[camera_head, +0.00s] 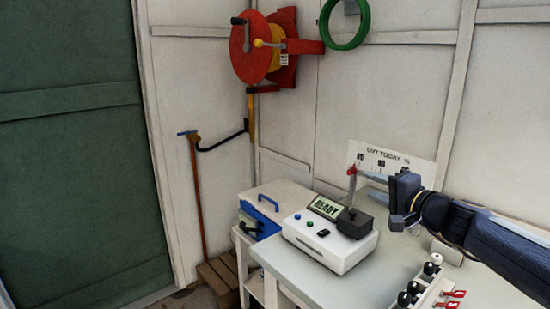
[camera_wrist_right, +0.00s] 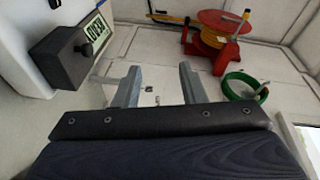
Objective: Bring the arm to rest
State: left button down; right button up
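My right arm (camera_head: 495,245) comes in from the right and is raised over the bench. My right gripper (camera_head: 366,186) is open, and its two fingers stand apart in the wrist view (camera_wrist_right: 159,68) with nothing between them. It is near the wall sign, above and to the right of the white reactor box (camera_head: 335,257). The box's display (camera_head: 326,208) reads READY. A black block (camera_head: 354,222) sits on the box's right side; it also shows at the left of the wrist view (camera_wrist_right: 64,58). My left gripper is not in view.
A UVT TODAY sign (camera_head: 390,160) is on the wall behind. A red hose reel (camera_head: 262,50) and green ring (camera_head: 345,45) hang higher up.

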jog(key=s+a+f+n+g+h+b, duration=0.15)
jog(key=s+f+n+g+b, duration=0.3)
jog(key=s+f, duration=1.25)
jog(key=s+a+f+n+g+h+b, duration=0.1)
jog(key=s+f+n+g+h+b, duration=0.3)
jog(key=s+f, duration=1.3)
jog(key=s+r+p, duration=0.2)
jog(key=r+p, duration=0.5)
jog(key=r, duration=0.2)
jog(key=s+r+g+y+p, duration=0.1)
jog(key=r+p, duration=0.7)
jog(key=r, duration=0.1)
jog(key=shift+s+a+r, duration=0.2)
jog(key=shift+s+r, duration=0.1)
jog(key=shift+s, duration=0.1)
jog(key=shift+y, duration=0.25)
